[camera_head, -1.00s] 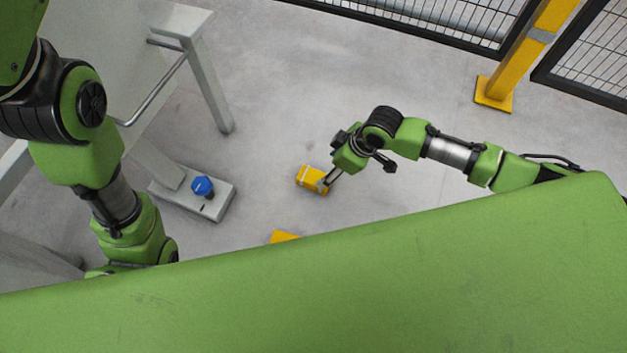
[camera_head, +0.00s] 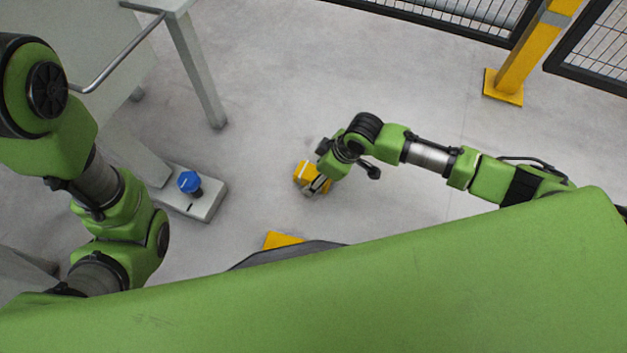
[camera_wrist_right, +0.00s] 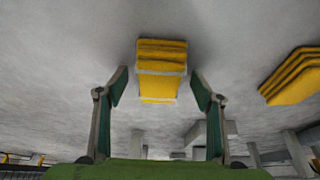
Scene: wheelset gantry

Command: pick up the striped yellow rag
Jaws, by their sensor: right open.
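The striped yellow rag (camera_head: 302,171), a folded yellow bundle with pale bands, lies on the grey floor in the middle of the head view. It also shows in the right wrist view (camera_wrist_right: 161,72), centred between the fingers in the picture. My right gripper (camera_head: 317,188) is at the rag in the head view and partly covers it. In the right wrist view my right gripper (camera_wrist_right: 160,82) is open, with a finger on each side of the rag and a gap on both sides. I cannot tell whether it touches. My left gripper is out of view.
Another yellow folded thing (camera_wrist_right: 293,77) lies to the right in the wrist view. A yellow piece (camera_head: 283,240) shows beside my base. A blue knob (camera_head: 189,182) stands on a grey foot (camera_head: 207,203) at left. A yellow post (camera_head: 517,65) and fence are behind.

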